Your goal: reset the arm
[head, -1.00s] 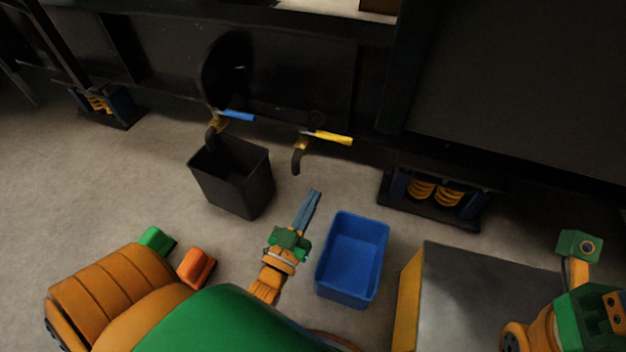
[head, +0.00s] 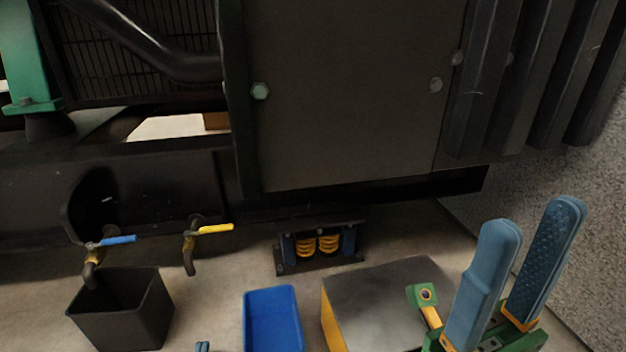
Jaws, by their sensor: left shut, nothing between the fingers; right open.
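My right gripper (head: 523,262) is at the lower right of the head view, raised close to the camera. Its two blue fingers point up and stand apart with nothing between them. My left gripper (head: 202,347) shows only as a small blue fingertip at the bottom edge, between the black bin and the blue bin. It is shut and holds nothing visible; the rest of the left arm is out of view.
A black bin (head: 121,318) stands under the blue-handled valve (head: 112,241). A yellow-handled valve (head: 213,229) is beside it. A blue bin (head: 272,322) and a grey-topped box (head: 385,300) stand on the floor. The dark genset (head: 345,100) fills the back; a speckled wall is right.

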